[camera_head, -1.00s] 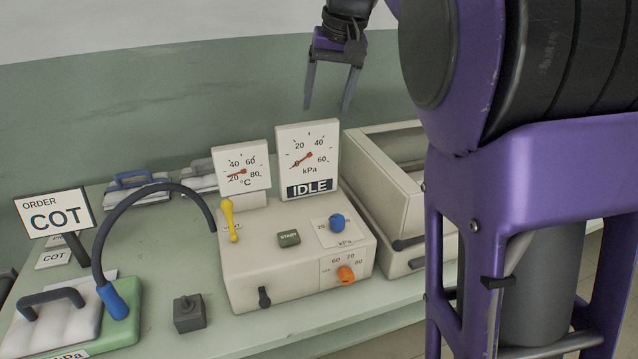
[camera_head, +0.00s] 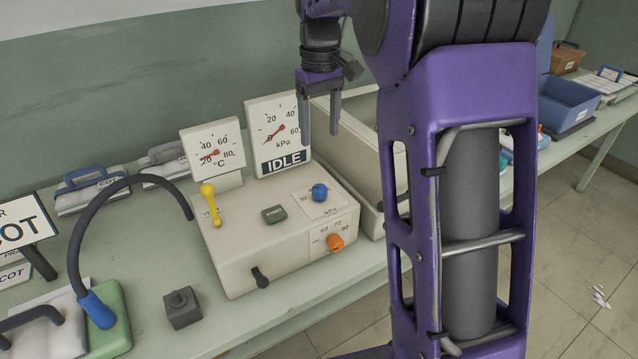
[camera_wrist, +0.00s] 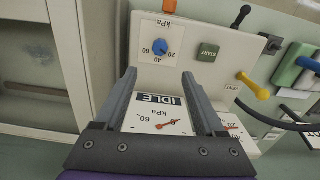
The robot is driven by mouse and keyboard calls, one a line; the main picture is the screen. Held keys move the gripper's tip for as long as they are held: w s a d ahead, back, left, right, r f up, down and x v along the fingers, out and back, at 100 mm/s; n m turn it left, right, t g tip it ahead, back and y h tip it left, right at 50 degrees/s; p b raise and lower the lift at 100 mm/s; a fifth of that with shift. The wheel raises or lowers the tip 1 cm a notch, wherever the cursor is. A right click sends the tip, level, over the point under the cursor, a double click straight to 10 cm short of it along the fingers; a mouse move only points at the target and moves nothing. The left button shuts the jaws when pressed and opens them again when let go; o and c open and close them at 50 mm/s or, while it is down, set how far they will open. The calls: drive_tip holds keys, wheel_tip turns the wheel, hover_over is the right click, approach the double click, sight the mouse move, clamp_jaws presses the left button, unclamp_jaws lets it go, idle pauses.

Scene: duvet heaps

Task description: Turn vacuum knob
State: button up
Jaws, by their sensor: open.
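The control box (camera_head: 240,245) is a cream unit on the bench. On its top is a round blue knob (camera_head: 319,193) on a white plate marked kPa; the same blue knob shows in the wrist view (camera_wrist: 160,46). An orange knob (camera_head: 335,242) sits on the front face beside the marks 60, 70 and 80. My gripper (camera_head: 320,138) hangs fingers down above the box's back right, by the kPa gauge (camera_head: 279,130), which reads near 0 above an IDLE sign. The gripper is open and empty, apart from the knobs.
A yellow lever (camera_head: 210,205), a green START button (camera_head: 274,214) and a °C gauge (camera_head: 212,152) are on the box. A black hose (camera_head: 110,190) arches at left. A cream open-topped box (camera_head: 350,130) stands at right. A blue bin (camera_head: 570,104) sits further right.

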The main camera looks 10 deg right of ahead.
sight(319, 187)
wheel_tip(319, 187, down, 14)
drive_tip(key=shift+b, duration=0.9)
clamp_jaws()
